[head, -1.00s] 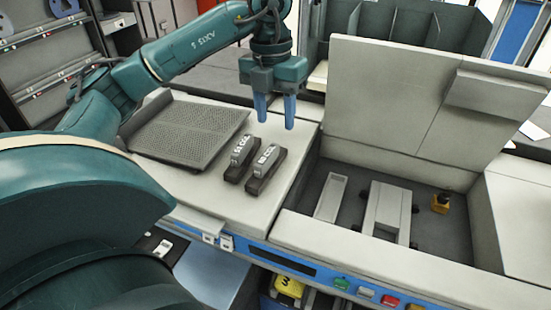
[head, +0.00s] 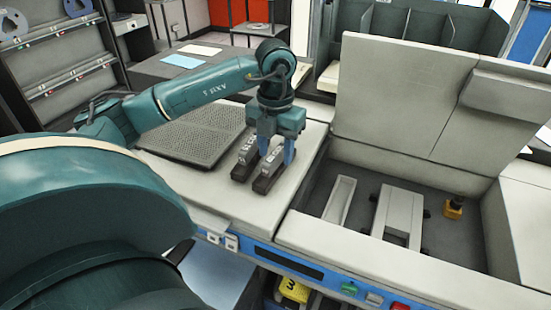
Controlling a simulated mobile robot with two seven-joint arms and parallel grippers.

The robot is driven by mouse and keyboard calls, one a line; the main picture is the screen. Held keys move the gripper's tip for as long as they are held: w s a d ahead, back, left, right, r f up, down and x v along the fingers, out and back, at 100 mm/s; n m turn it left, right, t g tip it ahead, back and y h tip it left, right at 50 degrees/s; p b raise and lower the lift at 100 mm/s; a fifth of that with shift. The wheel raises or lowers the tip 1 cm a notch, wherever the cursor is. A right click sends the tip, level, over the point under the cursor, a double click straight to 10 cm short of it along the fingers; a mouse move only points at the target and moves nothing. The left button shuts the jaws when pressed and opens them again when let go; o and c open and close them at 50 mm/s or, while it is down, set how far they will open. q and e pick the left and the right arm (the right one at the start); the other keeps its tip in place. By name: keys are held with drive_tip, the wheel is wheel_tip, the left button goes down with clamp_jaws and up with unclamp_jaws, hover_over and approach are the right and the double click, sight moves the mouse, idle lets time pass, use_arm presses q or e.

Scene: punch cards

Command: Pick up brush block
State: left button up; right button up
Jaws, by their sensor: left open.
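Two grey brush blocks with dark bases lie side by side on the pale machine top, the left brush block (head: 243,167) and the right brush block (head: 268,173). My left gripper (head: 276,157) is open and points straight down at the blocks. Its blue fingers are low, around or just beside the right block's upper part. I cannot tell whether they touch it. The fingers partly cover both blocks. My right gripper is not in view.
A perforated grey tray (head: 190,135) lies left of the blocks. To the right is an open bay with a raised lid (head: 400,95), a narrow tray (head: 339,200), a white block-like part (head: 401,212) and a small yellow-based item (head: 454,207). Bare top lies in front of the blocks.

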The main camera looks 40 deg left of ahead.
use_arm(q)
drive_tip(key=shift+f, duration=0.7)
drive_tip(key=shift+c, duration=0.4)
clamp_jaws()
